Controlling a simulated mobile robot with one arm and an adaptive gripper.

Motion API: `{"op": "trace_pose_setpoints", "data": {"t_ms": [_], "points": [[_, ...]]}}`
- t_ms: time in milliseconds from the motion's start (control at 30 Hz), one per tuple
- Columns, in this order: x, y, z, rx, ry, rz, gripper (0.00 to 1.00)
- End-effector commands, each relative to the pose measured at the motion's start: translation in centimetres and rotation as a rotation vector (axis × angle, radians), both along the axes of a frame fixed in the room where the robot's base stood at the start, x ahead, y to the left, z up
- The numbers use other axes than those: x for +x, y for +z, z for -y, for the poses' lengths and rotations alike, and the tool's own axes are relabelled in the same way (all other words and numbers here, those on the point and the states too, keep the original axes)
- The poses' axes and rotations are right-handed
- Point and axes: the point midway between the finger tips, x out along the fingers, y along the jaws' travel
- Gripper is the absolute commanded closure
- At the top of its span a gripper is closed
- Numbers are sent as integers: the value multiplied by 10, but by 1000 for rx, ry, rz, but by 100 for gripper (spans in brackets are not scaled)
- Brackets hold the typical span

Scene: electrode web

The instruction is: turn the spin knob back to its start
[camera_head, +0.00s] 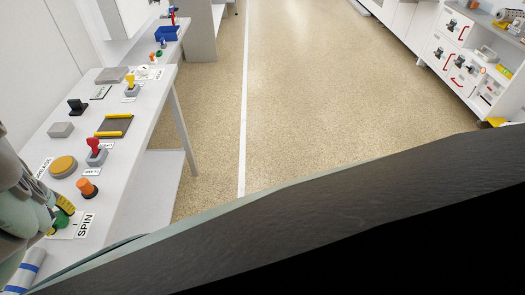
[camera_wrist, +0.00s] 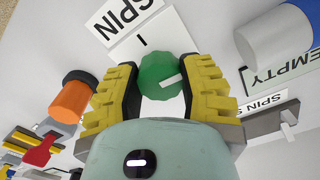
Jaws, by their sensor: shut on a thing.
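The green spin knob (camera_wrist: 160,72) sits between the yellow fingers of my gripper (camera_wrist: 162,82) in the wrist view. The fingers are shut on its two sides. A white pointer bar on the knob points to the right and slightly up in that view, away from the single tick mark on the plate above it. The SPIN label (camera_wrist: 128,18) lies beyond the tick. In the head view my gripper (camera_head: 62,212) is at the lower left beside the SPIN label (camera_head: 85,225), and it largely hides the knob.
A red handle (camera_head: 96,147) is farther along the bench. A white cylinder (camera_wrist: 275,38) and a grey block with a white lever (camera_wrist: 280,122) are on the right in the wrist view.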

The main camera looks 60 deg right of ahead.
Motion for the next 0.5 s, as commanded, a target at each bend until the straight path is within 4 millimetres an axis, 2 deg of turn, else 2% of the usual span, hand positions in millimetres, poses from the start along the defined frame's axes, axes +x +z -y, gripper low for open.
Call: {"op": "trace_pose_setpoints", "data": {"t_ms": [500], "points": [[-3, 0, 4, 1, 488, -15, 96]]}}
